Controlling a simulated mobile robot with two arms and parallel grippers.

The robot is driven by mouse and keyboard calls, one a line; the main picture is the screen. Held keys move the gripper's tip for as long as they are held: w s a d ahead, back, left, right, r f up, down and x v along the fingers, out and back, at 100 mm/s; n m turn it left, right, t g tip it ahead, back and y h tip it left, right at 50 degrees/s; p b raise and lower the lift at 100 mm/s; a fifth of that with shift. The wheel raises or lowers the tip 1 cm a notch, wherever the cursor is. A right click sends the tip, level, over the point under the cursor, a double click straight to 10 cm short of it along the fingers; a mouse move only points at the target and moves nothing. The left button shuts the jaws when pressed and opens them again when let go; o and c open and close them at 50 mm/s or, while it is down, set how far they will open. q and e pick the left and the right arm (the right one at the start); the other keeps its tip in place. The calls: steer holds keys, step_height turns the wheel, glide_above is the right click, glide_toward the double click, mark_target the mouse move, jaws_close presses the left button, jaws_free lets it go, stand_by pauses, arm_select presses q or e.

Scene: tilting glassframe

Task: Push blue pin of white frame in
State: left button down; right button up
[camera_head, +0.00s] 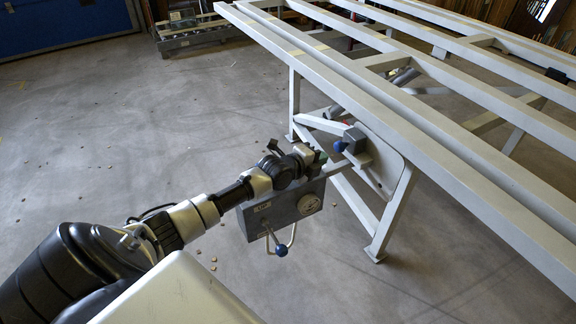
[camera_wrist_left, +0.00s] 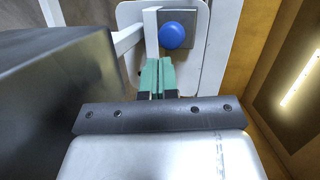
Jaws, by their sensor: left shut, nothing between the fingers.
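The blue pin (camera_head: 340,147) is a round blue knob on a grey block (camera_head: 355,138) mounted on the side of the white frame (camera_head: 400,120). In the left wrist view the blue pin (camera_wrist_left: 172,35) shows its round face just beyond the fingertips. My left gripper (camera_head: 322,157) has green fingers, shut and empty, pointing toward the pin with a small gap apparent between them. In the wrist view the shut fingers (camera_wrist_left: 157,75) sit just below the pin in the picture, slightly left of it. My right gripper is not in view.
A frame leg (camera_head: 392,212) stands to the right. The floor at left is open.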

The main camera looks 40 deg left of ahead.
arm_select(q)
steer(key=p+v, duration=0.1)
steer(key=v, duration=0.8)
steer(key=shift+s+a+p, duration=0.15)
steer(key=shift+p, duration=0.25)
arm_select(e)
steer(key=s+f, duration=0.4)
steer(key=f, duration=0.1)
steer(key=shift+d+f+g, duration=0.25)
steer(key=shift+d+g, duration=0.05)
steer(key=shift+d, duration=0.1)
